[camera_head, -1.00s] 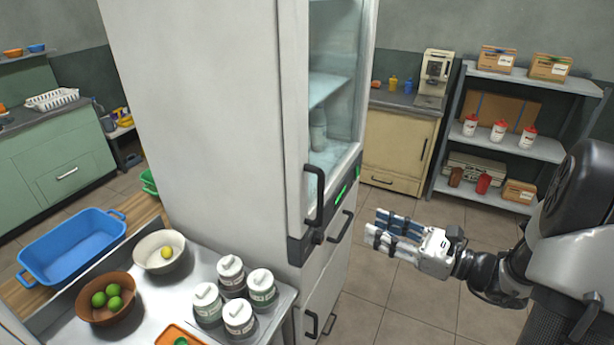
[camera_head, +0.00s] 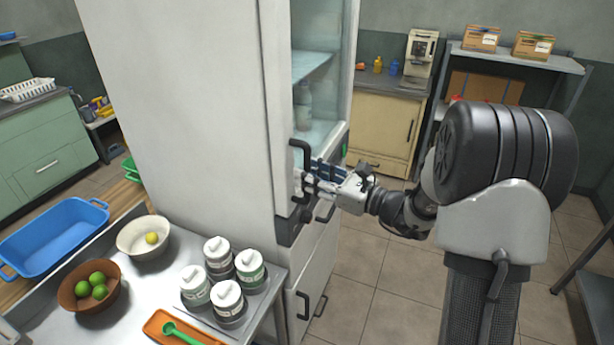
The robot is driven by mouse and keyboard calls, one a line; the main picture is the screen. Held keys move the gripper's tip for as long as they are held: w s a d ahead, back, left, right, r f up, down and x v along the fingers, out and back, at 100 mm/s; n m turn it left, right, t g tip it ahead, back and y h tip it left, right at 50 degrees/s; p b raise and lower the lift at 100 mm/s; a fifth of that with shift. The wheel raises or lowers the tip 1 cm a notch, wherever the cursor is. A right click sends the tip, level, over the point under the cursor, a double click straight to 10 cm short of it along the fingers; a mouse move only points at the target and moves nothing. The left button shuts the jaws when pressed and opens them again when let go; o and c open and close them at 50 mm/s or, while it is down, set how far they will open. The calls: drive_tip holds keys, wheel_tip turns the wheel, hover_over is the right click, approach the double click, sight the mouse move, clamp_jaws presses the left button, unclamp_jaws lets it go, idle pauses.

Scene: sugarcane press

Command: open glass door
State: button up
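The glass door (camera_head: 318,95) is the upper front of the tall white fridge (camera_head: 185,100) and looks closed. A bottle and a shelf show through the glass. Its dark vertical handle (camera_head: 302,158) is at the door's left edge. My gripper (camera_head: 306,186) is at the lower part of this handle, with its fingers pointing left. The fingers overlap the handle in the picture, and I cannot tell whether they touch it or close on it.
A metal table at lower left holds several white-lidded jars (camera_head: 222,277), a brown bowl of limes (camera_head: 90,287), a pale bowl (camera_head: 143,238) and an orange tray (camera_head: 180,330). A beige cabinet (camera_head: 384,128) and a shelf rack (camera_head: 515,58) stand behind. Floor (camera_head: 350,262) right of the fridge is clear.

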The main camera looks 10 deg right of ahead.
drive_tip(key=shift+w+a, duration=0.45)
drive_tip(key=shift+w, duration=0.05)
drive_tip(key=shift+c, duration=0.5)
clamp_jaws()
